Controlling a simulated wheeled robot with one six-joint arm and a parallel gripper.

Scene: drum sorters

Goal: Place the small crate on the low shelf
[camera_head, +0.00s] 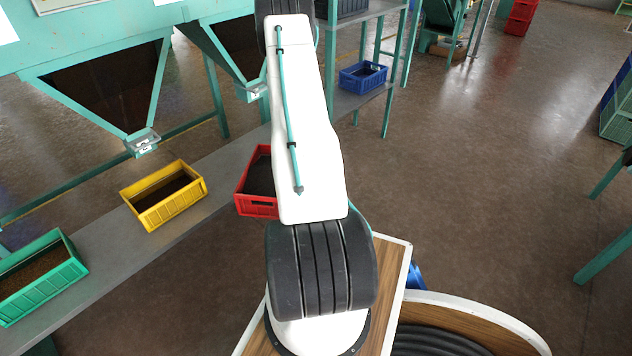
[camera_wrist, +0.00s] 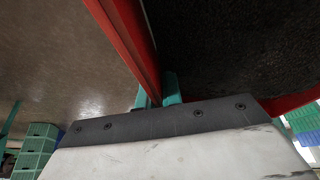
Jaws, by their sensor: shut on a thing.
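A small red crate (camera_head: 257,206) with dark contents shows beside my arm in the head view, its right part hidden behind the arm. In the wrist view a red crate wall (camera_wrist: 126,38) fills the upper middle, with dark material to its right. My gripper (camera_wrist: 158,92) is shut on this red wall, with its teal fingers at the rim. The head view hides the gripper behind my arm. A low grey shelf (camera_head: 105,235) runs along the left under the hoppers. I cannot tell whether the red crate touches it.
A yellow crate (camera_head: 160,212) and a green crate (camera_head: 42,290) stand on the grey shelf. A blue crate (camera_head: 362,77) stands on a rack shelf farther back. Teal hoppers (camera_head: 60,45) overhang the left side. Open floor (camera_head: 470,180) lies to the right.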

